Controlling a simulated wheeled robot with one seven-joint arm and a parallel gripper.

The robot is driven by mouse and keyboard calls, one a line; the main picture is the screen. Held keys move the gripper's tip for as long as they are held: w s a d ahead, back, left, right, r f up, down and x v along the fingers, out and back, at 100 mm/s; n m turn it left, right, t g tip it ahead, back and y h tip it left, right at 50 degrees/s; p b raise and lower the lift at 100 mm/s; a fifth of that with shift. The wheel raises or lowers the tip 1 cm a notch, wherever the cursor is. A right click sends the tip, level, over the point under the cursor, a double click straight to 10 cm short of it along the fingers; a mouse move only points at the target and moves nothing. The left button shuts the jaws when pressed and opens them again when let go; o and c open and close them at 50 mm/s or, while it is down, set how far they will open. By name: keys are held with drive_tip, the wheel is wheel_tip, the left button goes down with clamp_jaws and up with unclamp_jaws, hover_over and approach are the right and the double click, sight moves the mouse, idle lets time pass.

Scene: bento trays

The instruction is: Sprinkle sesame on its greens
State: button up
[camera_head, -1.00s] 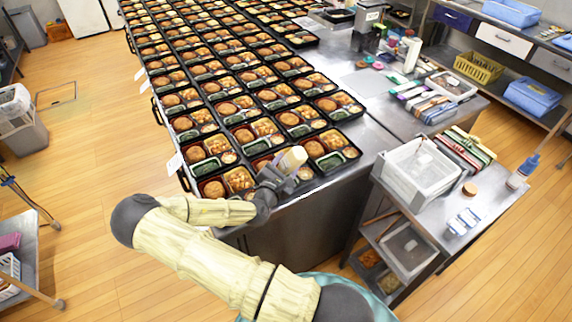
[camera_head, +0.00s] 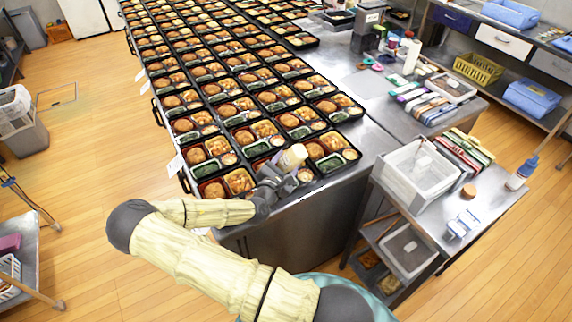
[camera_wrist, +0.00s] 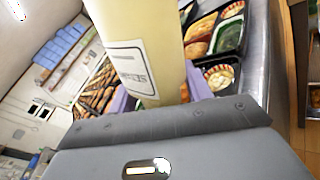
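My gripper (camera_head: 284,171) is at the near edge of the table of bento trays, shut on a pale yellow bottle (camera_head: 294,157). In the wrist view the bottle (camera_wrist: 140,40) fills the upper middle between the finger pads. Its white label (camera_wrist: 132,68) is tilted, with dark lettering only partly readable. Below and beside the bottle are black bento trays (camera_head: 238,168) with fried rounds, orange pieces and green compartments. One compartment of greens (camera_wrist: 230,32) shows right of the bottle in the wrist view. No falling sesame is visible, and the bottle's mouth cannot be made out.
Rows of filled trays cover the table (camera_head: 350,178) up to its near edge. To the right, a cart (camera_head: 470,218) holds a white bin (camera_head: 420,172) and several folders. The floor at left is mostly open.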

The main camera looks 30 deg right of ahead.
wheel_tip(320, 180, down, 4)
drive_tip(key=b, duration=0.3)
drive_tip(key=shift+r, duration=0.15)
drive_tip(key=shift+r+p, duration=1.05)
drive_tip(key=shift+r, duration=0.75)
wheel_tip(320, 180, up, 7)
drive_tip(key=p, duration=0.5)
